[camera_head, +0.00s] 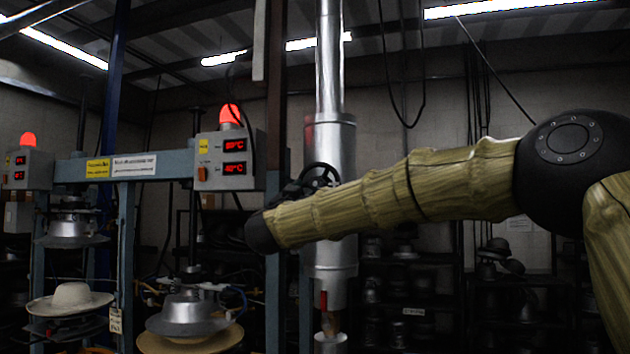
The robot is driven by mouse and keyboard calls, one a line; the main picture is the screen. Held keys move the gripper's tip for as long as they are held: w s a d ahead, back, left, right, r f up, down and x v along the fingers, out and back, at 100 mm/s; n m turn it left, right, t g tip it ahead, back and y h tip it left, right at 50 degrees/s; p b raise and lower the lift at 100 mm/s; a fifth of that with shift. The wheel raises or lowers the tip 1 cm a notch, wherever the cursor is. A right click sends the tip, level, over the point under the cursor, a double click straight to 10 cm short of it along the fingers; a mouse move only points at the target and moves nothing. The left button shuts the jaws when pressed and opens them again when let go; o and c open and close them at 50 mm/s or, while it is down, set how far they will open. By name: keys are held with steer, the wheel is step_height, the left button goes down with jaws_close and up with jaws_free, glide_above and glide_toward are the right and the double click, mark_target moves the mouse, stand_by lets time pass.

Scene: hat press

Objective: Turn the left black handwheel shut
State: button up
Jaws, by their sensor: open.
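A black handwheel (322,172) shows as a curved dark rim in front of the thick silver vertical pipe, just above my forearm. Its lower part is hidden behind my arm. My arm reaches in from the right and ends at a black wrist joint left of the pipe. My gripper (292,191) shows only as a small dark shape above the forearm, close to the left side of the handwheel. It is open; its fingertips are not clear against the dark wheel. I cannot tell whether it touches the rim. No second handwheel can be made out.
A hat press with a blue-grey frame (128,230) and a control box (222,160) with red displays stands left. A metal hat form (190,314) and a cream hat (70,299) sit low there. Dark shelves (455,262) with hats stand behind right. Cables hang above.

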mark_target(315, 186)
steer(key=shift+p+x, duration=1.45)
steer(key=shift+x, duration=1.5)
steer(key=c, duration=0.7)
